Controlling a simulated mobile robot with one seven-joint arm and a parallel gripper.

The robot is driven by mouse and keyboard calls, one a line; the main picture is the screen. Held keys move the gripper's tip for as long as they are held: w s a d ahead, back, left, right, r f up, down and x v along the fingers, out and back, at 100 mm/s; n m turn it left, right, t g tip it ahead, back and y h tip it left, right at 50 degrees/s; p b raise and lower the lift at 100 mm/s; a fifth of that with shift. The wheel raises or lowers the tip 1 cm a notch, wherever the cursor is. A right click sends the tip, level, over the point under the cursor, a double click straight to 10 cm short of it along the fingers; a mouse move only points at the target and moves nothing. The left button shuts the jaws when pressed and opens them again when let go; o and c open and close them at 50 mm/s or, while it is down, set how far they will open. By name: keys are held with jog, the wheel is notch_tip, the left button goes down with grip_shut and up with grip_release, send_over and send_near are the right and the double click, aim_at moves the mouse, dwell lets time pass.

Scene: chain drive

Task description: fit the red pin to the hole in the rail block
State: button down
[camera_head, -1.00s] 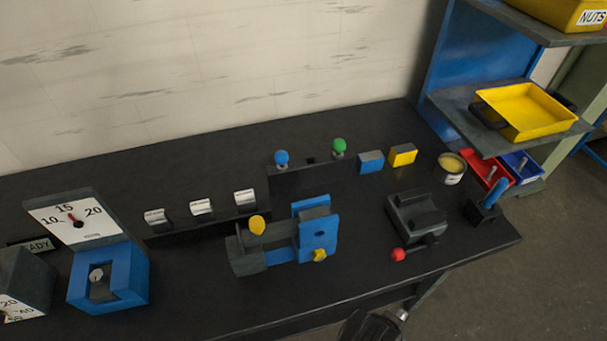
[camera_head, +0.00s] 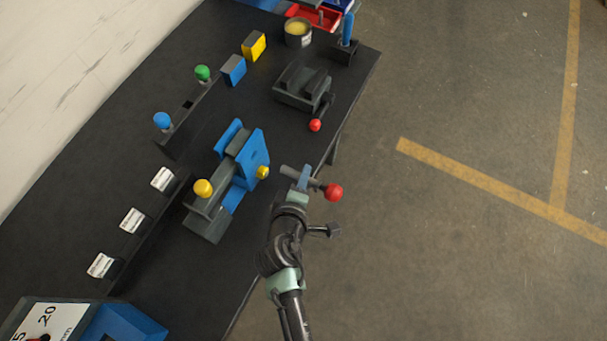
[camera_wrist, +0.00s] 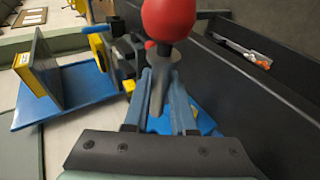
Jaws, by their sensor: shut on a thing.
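The red pin has a red ball knob (camera_head: 333,192) and a grey shaft (camera_head: 296,175). My gripper (camera_head: 304,179) is shut on its shaft, and the pin lies roughly level in the head view. It is held beyond the bench's front edge. In the wrist view the red knob (camera_wrist: 168,18) stands large above the fingers (camera_wrist: 160,98). The rail block (camera_head: 178,128) looks to be the long dark block at the back of the bench. A small dark square hole (camera_head: 188,104) shows in its top between the blue-knobbed pin (camera_head: 162,121) and green-knobbed pin (camera_head: 202,73). My gripper is well apart from it.
A blue and grey fixture with yellow knobs (camera_head: 240,165) stands between my gripper and the rail block. A dark clamp with a red-ended lever (camera_head: 302,86) is farther along the bench. Blue and yellow blocks (camera_head: 254,46) sit near the back. Open floor lies right.

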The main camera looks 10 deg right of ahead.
jog(key=shift+r, duration=0.1)
jog(key=shift+w+a+b, duration=0.35)
jog(key=shift+w+a, duration=0.2)
jog(key=shift+a, duration=0.25)
jog(key=shift+w+a+b, duration=0.3)
jog(key=shift+w+a, duration=0.3)
jog(key=shift+a, duration=0.2)
jog(key=shift+w+a+b, duration=0.35)
jog(key=shift+w+a, duration=0.2)
jog(key=shift+a, duration=0.25)
jog(key=shift+w+a, duration=0.1)
jog(key=shift+a, duration=0.05)
dwell(0.5)
jog(key=shift+w+a, duration=0.2)
jog(key=shift+a, duration=0.1)
jog(key=shift+w+a+b, duration=0.6)
jog(key=shift+w+a, duration=0.1)
jog(key=shift+a, duration=0.3)
jog(key=shift+w+a+b, duration=0.55)
jog(key=shift+w+a, duration=0.15)
jog(key=shift+a, duration=0.25)
jog(key=shift+s+d, duration=0.1)
jog(key=shift+d, duration=0.05)
jog(key=shift+s+d+p, duration=0.65)
jog(key=shift+s+d, duration=0.05)
jog(key=shift+d, duration=0.25)
jog(key=shift+s+d+p, duration=0.6)
jog(key=shift+s+d, duration=0.05)
jog(key=shift+d, duration=0.3)
dwell(0.6)
